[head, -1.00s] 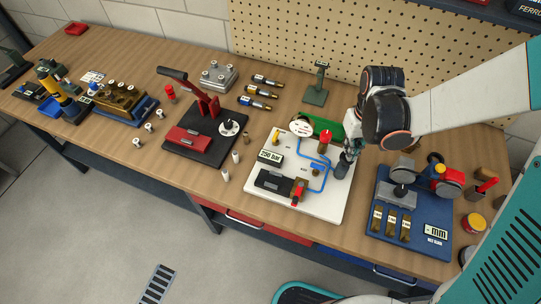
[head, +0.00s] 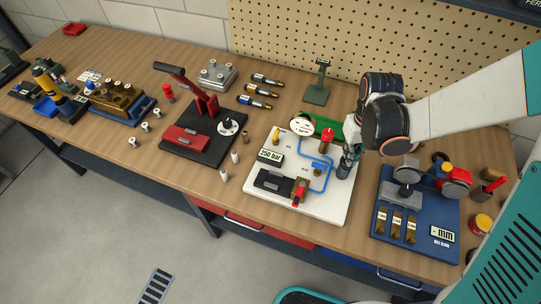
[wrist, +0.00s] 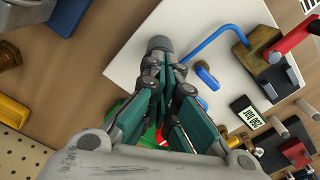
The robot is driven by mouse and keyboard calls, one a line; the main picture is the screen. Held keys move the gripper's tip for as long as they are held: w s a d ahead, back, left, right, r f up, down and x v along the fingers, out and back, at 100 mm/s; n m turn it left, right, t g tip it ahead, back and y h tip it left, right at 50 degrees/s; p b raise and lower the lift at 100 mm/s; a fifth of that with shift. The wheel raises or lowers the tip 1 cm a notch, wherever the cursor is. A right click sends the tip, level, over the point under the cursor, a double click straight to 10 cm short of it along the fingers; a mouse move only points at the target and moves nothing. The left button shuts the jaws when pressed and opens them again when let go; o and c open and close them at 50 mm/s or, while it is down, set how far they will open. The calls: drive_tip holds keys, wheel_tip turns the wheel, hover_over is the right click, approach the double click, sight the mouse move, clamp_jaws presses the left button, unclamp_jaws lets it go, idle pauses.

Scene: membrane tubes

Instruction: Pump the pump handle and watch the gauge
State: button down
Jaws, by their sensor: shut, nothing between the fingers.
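A white board (head: 318,208) on the bench carries blue tubing, a red-topped fitting (head: 326,137) and a round white dial gauge (head: 301,124). Its digital display (head: 271,156) seems to read 250 bar; it also shows upside down in the wrist view (wrist: 247,118). A dark grey cylindrical grip (head: 343,171), probably the pump handle, stands at the board's right side. My gripper (head: 350,154) is shut and empty right at this grip. In the wrist view the grip's round end (wrist: 160,44) lies just beyond my fingertips (wrist: 165,68); I cannot tell whether they touch.
A black block with a red part (head: 299,190) sits at the board's front. A blue fixture (head: 385,232) stands close on the right, and a black base with a red lever (head: 200,96) on the left. A green object (head: 329,126) lies behind the board. Pegboard closes the back.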

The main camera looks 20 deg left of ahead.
drive_tip(key=shift+f, duration=0.3)
drive_tip(key=shift+r, duration=0.2)
drive_tip(key=shift+r+p, duration=2.1)
drive_tip(key=shift+r, duration=1.3)
